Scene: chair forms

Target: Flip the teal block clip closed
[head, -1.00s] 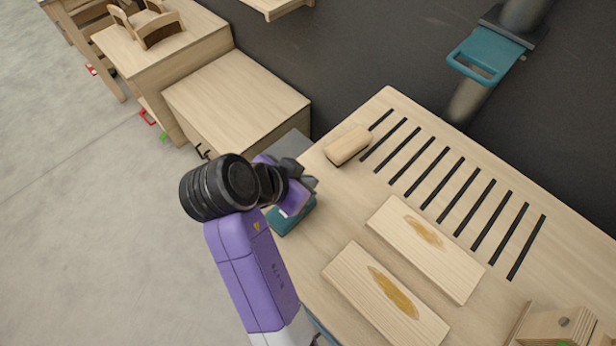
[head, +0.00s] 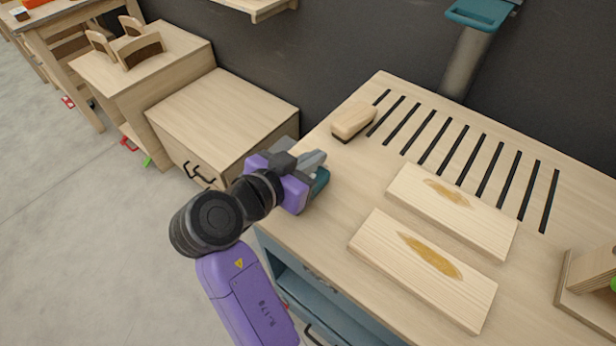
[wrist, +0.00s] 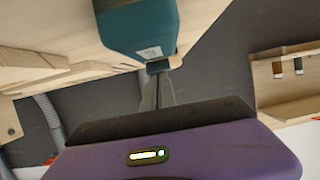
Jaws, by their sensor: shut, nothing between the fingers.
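The teal block (head: 321,182) is at the near left edge of the workbench, mostly hidden behind my gripper in the head view. In the wrist view, the teal block (wrist: 138,28) is large at the top, with a small pale label and a dark part at its lower end. My gripper (head: 314,160) is shut and empty, with its grey fingers right by the block. In the wrist view, my gripper (wrist: 158,80) points at the block's dark lower end. I cannot tell whether they touch, nor whether the clip is open or closed.
On the workbench (head: 330,235) lie two pale boards with yellow-brown stains (head: 425,265) (head: 452,205) and a wooden block with a dark base (head: 353,121). Black slots (head: 470,165) run behind them. A low wooden cabinet (head: 220,110) stands to the left.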

